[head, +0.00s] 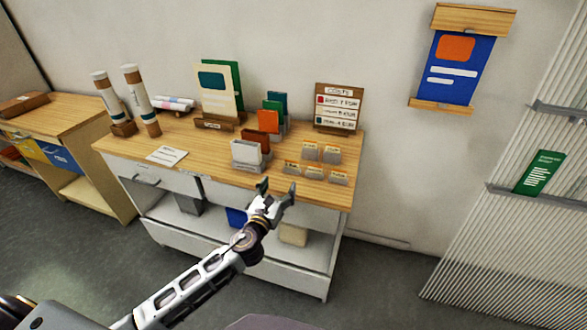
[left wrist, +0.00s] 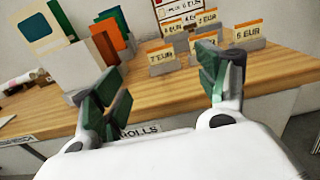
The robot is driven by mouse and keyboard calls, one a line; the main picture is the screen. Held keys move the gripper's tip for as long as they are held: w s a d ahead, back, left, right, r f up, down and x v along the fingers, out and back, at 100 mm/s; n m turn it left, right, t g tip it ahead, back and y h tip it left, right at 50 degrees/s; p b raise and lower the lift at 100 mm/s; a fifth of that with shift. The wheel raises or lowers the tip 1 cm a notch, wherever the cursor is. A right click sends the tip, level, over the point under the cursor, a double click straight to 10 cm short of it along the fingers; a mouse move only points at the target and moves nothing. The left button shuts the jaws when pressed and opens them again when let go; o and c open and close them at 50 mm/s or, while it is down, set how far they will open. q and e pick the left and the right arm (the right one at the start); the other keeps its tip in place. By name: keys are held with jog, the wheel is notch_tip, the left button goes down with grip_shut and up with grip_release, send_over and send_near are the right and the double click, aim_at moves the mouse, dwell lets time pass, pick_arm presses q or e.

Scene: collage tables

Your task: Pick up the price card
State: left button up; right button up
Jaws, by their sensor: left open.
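Several small price cards with orange top edges stand in grey holders on the right part of the wooden counter. In the head view they form two rows, with one card (head: 309,149) at the back and another card (head: 338,177) at the front right. The left wrist view shows a "7 EUR" card (left wrist: 161,54) and a "6 EUR" card (left wrist: 249,32). Another front card is partly hidden behind a finger. My left gripper (head: 277,188) is open and empty at the counter's front edge, with the cards beyond its fingers (left wrist: 160,76). My right gripper is not in view.
The counter (head: 205,160) also holds a white leaflet holder (head: 247,154), a price board (head: 338,108), upright folders and two tubes (head: 141,100). A flat paper sheet (head: 166,155) lies at left.

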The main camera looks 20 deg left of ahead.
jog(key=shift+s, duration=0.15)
pick_arm(q)
jog(key=shift+w, duration=0.1)
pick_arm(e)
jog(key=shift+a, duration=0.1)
pick_arm(q)
send_near(292, 166)
jog(key=shift+w+d+r, duration=0.1)
jog(key=shift+w+r, duration=0.85)
jog(key=shift+r, duration=0.25)
jog(key=shift+w, duration=0.95)
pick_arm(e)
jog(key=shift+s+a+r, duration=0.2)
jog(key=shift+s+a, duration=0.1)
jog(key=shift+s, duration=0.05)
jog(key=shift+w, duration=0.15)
